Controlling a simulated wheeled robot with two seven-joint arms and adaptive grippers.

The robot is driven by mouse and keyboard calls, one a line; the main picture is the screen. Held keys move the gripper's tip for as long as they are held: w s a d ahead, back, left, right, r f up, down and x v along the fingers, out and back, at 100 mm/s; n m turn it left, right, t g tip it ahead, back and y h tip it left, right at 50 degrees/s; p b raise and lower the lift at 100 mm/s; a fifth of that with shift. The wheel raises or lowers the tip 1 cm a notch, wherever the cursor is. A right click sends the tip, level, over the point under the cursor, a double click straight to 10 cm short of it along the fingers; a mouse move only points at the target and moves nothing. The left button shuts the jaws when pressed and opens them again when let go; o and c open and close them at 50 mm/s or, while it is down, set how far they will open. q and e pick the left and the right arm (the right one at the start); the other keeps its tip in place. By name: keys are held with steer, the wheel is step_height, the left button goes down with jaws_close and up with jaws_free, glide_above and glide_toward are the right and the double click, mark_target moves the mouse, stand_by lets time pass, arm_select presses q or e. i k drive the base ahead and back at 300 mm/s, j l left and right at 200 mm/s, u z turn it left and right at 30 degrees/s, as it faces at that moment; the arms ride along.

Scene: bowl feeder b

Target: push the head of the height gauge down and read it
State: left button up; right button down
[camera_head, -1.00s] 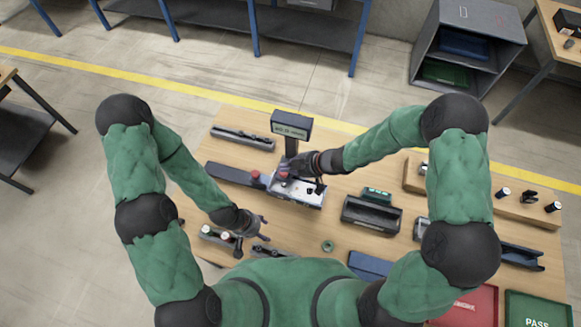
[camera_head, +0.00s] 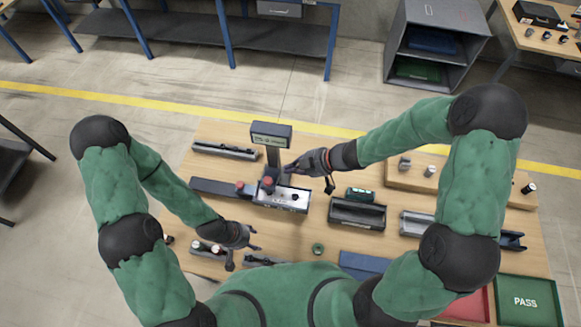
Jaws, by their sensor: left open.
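The height gauge has a display box (camera_head: 271,135) on a dark post, above a light-topped base (camera_head: 287,198) with small parts on it. A red knob (camera_head: 268,182) sits on a dark part at the base's left end; I cannot tell if this is the gauge's head. The display text is too small to read. My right gripper (camera_head: 309,178) is open, its fingers spread just right of the post and above the base's back edge, with nothing visible between them. My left gripper (camera_head: 247,246) is open and empty near the table's front left.
A dark rail (camera_head: 212,188) with a red knob lies left of the gauge. A dark open bin (camera_head: 357,213) and small green display (camera_head: 360,194) stand to its right. A green ring (camera_head: 318,249) lies in front. A green PASS tray (camera_head: 527,300) is at front right.

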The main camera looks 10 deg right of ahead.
mark_target(271, 176)
steer(key=k, duration=1)
